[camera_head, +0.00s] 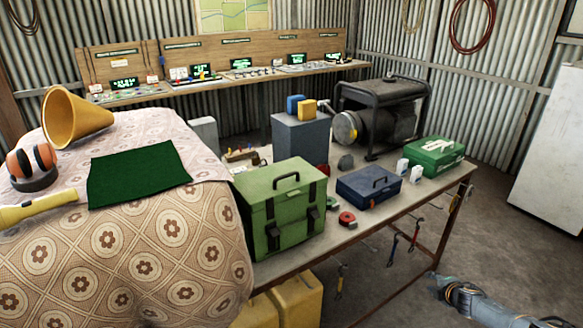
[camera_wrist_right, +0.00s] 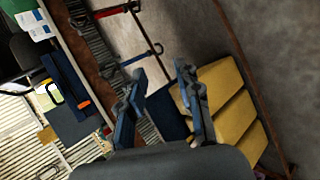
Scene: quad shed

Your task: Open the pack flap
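The green pack (camera_head: 281,207) stands upright at the near left of the workbench. My right gripper (camera_head: 436,284) is low at the lower right, past the bench's front edge and well apart from the pack. In the right wrist view its two fingers (camera_wrist_right: 160,72) are spread with nothing between them. My left gripper is not in view.
The workbench (camera_head: 372,219) also holds a blue toolbox (camera_head: 368,187), a red tape roll (camera_head: 346,218), a green case (camera_head: 434,157) and a generator (camera_head: 385,115). A patterned cloth (camera_head: 130,255) covers the left side.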

